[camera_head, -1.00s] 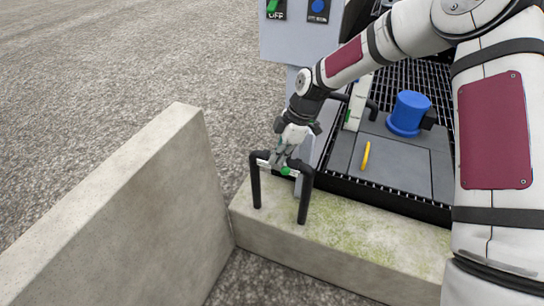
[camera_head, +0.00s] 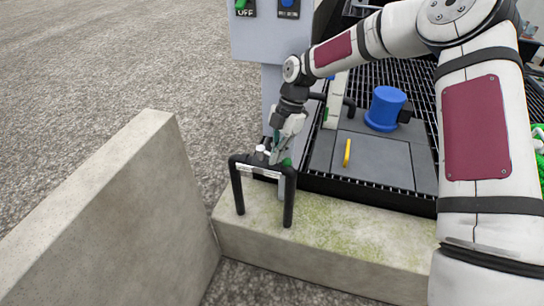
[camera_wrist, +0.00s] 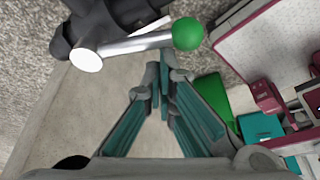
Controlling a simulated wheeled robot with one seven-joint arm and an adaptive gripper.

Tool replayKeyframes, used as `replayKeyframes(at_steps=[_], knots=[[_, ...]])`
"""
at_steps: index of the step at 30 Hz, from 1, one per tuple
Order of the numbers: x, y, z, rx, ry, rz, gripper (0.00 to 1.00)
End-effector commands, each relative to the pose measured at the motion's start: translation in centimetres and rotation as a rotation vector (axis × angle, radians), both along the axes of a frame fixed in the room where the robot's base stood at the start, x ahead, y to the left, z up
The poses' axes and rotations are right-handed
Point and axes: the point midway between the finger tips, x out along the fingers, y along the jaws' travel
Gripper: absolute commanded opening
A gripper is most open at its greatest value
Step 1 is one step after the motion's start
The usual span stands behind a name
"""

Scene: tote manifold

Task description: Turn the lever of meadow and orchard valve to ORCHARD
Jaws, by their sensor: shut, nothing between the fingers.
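The valve is a black pipe arch (camera_head: 233,172) with a pale label strip (camera_head: 258,172) along its top; the strip's lettering is too small to read. Its lever has a green knob (camera_head: 287,162), partly hidden behind the pipe and my gripper, and a white hub (camera_head: 260,149). In the wrist view the silver lever (camera_wrist: 135,44) runs from its white end (camera_wrist: 86,58) to the green ball (camera_wrist: 188,33). My gripper (camera_head: 276,157) is shut and empty beside the lever, its fingertips (camera_wrist: 165,78) just short of the lever near the ball. I cannot tell whether they touch.
The pipe stands on a mossy concrete kerb (camera_head: 330,241). A tall concrete wall (camera_head: 120,215) is at the left. Behind are a grey panel box (camera_head: 270,38), a blue cylinder (camera_head: 385,108) and a yellow handle (camera_head: 347,153) on a grated deck.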

Motion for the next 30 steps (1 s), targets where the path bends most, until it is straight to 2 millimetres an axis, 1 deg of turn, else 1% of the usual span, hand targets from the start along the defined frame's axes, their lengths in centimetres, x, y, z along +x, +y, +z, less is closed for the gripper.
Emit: replayKeyframes(at_steps=[9,23,26,30], knots=[[0.3,-0.4,0.0,0.000,0.000,-0.001,0.00],[0.3,-0.4,0.0,0.000,0.000,-0.001,0.00],[0.2,-0.1,0.1,0.000,0.000,0.000,0.00],[-0.6,1.5,0.4,0.000,0.002,0.003,0.00]])
